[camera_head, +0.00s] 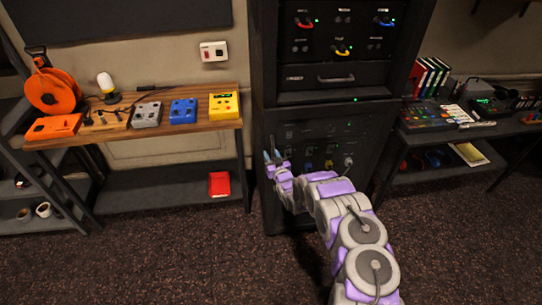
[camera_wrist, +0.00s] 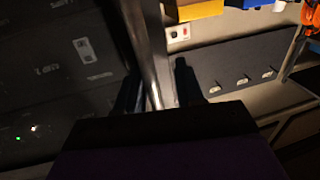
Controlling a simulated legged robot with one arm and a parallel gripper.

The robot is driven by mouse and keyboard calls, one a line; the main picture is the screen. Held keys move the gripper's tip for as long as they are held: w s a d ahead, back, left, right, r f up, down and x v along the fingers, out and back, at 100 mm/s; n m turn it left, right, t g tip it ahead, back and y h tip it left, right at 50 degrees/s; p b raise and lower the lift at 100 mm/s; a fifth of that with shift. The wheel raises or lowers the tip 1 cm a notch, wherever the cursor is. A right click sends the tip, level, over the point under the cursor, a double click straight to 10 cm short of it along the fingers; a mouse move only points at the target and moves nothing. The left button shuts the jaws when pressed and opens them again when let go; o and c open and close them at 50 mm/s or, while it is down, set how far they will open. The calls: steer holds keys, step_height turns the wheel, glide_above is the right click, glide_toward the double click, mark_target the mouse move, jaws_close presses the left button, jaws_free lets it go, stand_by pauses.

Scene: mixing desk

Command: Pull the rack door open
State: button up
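The dark rack (camera_head: 283,210) stands upright in the middle of the head view. Its lower front shows a panel with knobs and cables (camera_head: 318,145). My gripper (camera_head: 272,157) is at the left part of this lower front, with its fingertips spread. In the wrist view, the rack's dark front (camera_wrist: 50,85) fills the left side. A grey upright metal bar or edge (camera_wrist: 148,40) runs between the two dark fingers of my gripper (camera_wrist: 157,92). I cannot tell whether either finger touches it. The door's outline is too dark to make out.
A wooden table (camera_head: 140,131) with several coloured boxes and an orange cable reel (camera_head: 54,90) stands left of the rack. A dark desk (camera_head: 478,132) with a mixer (camera_head: 428,115) stands at the right. The carpeted floor (camera_head: 170,265) in front is clear.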

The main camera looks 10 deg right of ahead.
steer(key=shift+w+d, duration=0.1)
steer(key=shift+d, duration=0.55)
steer(key=shift+r, duration=0.1)
steer(key=c, duration=0.3)
steer(key=shift+a, duration=0.45)
jaws_close()
steer(key=shift+d, duration=0.25)
